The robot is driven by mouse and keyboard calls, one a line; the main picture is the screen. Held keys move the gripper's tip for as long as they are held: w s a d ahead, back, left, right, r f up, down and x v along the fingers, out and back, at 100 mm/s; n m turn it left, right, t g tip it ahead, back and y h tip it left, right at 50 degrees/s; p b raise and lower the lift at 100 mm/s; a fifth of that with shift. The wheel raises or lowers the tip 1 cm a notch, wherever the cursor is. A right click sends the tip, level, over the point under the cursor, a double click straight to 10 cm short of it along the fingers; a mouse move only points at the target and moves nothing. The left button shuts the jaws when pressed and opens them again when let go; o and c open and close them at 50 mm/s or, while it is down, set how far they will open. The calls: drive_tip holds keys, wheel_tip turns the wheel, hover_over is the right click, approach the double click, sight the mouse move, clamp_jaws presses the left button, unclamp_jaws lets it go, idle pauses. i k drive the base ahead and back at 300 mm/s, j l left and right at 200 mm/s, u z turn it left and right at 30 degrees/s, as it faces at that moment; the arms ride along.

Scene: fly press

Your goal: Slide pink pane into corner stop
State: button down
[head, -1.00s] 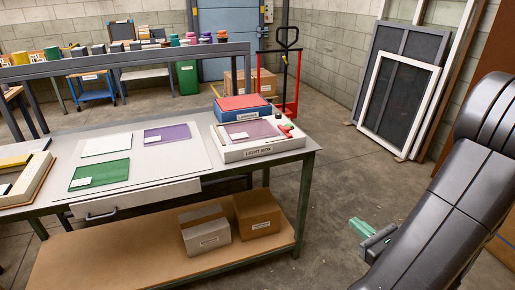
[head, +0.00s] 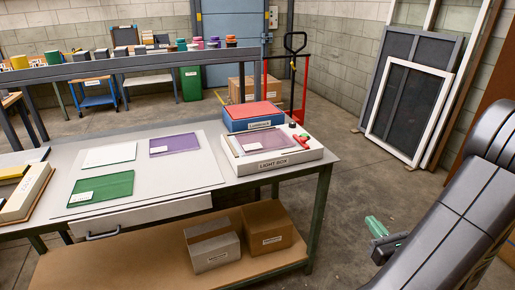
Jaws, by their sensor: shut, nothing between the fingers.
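A pink pane (head: 270,137) with a small white label lies flat on the light box (head: 262,166), which stands on the right end of the table. Small red pieces (head: 304,138) sit at the right side of the box, near the pane. I cannot tell which part is the corner stop, or whether the pane touches it. My gripper (head: 376,227), with green fingertips, is shut and empty. It is off to the right of the table, in front of the floor and apart from the pane.
On the table (head: 210,136) lie a purple pane (head: 180,142), a white pane (head: 108,154) and a green pane (head: 108,184). Red and blue boxes (head: 252,114) stand behind the light box. Floor right of the table is clear.

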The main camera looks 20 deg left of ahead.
sight(252, 143)
drive_tip(key=i+j+u, duration=0.1)
drive_tip(key=j, duration=0.3)
drive_tip(key=i+j, duration=0.25)
drive_tip(key=i+j+u, duration=0.15)
drive_tip(key=j, duration=0.3)
